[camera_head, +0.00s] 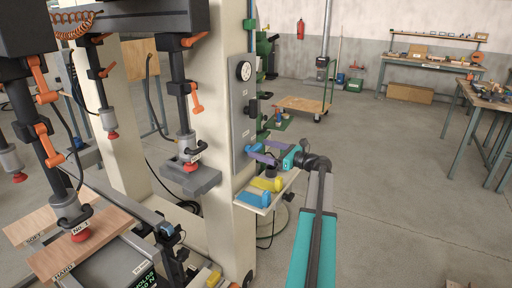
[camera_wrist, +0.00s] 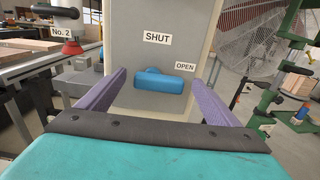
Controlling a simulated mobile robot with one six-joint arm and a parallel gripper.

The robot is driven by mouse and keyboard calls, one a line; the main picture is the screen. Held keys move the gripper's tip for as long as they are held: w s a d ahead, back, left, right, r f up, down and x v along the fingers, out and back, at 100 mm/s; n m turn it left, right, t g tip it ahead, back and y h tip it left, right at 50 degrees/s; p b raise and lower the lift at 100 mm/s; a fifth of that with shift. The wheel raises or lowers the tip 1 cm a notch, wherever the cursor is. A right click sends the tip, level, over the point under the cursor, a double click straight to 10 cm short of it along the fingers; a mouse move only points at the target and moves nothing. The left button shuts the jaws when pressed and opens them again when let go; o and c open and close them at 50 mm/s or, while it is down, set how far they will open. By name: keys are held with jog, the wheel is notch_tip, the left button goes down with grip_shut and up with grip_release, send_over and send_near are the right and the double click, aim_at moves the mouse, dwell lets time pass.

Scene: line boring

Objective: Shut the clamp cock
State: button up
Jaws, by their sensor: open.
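The clamp cock (camera_wrist: 160,79) is a blue handle on the front of a beige post. In the wrist view it lies about level, its right end just below the OPEN label (camera_wrist: 185,66). The SHUT label (camera_wrist: 157,37) is above it. My gripper (camera_wrist: 158,84) is open, its two purple fingers on either side of the handle, with a gap visible at each side. I cannot tell how far the fingertips reach past it. In the head view my gripper (camera_head: 263,153) is at the post's right side, and the blue cock (camera_head: 255,147) shows partly behind the fingers.
Below my gripper a small shelf (camera_head: 283,184) holds a yellow piece (camera_head: 268,185) and a blue piece (camera_head: 254,199). A gauge panel (camera_head: 243,110) is above. Clamp No. 2 (camera_wrist: 72,48) stands left in the wrist view; a caged fan (camera_wrist: 255,40) is behind right. Open floor lies right.

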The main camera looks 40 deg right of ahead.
aim_at(258, 148)
jog(key=shift+x, duration=1.75)
jog(key=c, duration=1)
jog(key=shift+a, duration=0.1)
jog(key=shift+c, duration=0.3)
jog(key=shift+f, duration=0.1)
